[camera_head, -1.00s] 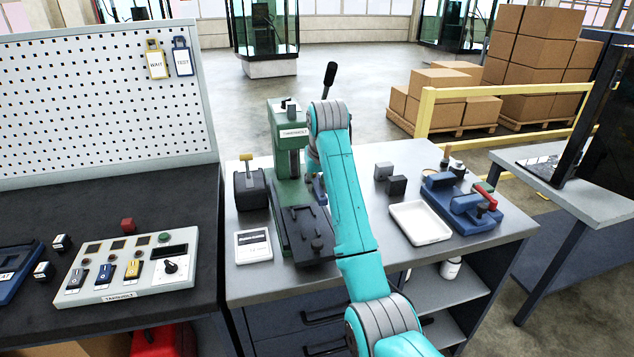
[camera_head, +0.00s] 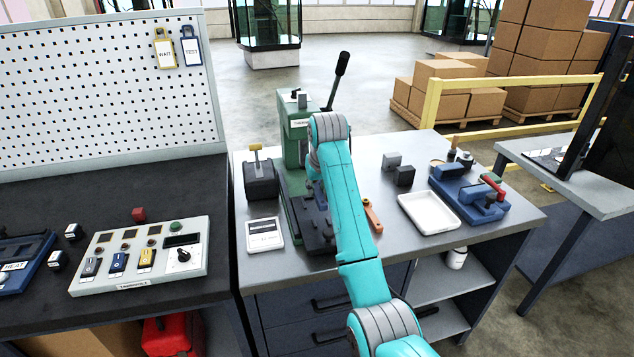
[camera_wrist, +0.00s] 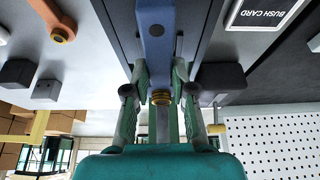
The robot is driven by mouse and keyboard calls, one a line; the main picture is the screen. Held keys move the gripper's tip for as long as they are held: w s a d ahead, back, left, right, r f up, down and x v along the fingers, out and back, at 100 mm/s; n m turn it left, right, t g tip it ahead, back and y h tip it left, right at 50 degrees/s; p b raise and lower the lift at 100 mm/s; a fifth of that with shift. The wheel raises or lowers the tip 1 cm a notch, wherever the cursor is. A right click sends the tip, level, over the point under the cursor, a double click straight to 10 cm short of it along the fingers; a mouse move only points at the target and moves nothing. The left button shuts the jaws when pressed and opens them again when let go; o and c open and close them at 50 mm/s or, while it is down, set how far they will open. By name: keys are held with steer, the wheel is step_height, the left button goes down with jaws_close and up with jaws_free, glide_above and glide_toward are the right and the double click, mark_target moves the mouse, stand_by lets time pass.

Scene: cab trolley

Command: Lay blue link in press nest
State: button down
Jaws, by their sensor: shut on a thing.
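The blue link (camera_wrist: 158,42) is a flat bar with a dark hole, in the wrist view. My gripper (camera_wrist: 160,80) is shut on it, with a finger on each side near the end where a brass-coloured ring shows. The link lies lengthwise over the dark bed of the green press (camera_head: 297,140). I cannot tell if it touches the nest. In the head view, my arm hides the gripper and most of the press front. The dark press bed (camera_head: 316,236) shows left of my arm, with a small dark knob on it.
An orange link (camera_head: 372,216) lies right of my arm. A card (camera_head: 264,234) lies left of the press. The press lever (camera_head: 338,80) rises behind.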

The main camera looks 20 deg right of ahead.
mark_target(317, 211)
steer(key=shift+f, duration=2.75)
steer(key=shift+f, duration=0.3)
steer(key=c, duration=0.9)
jaws_free()
steer(key=shift+f, duration=0.1)
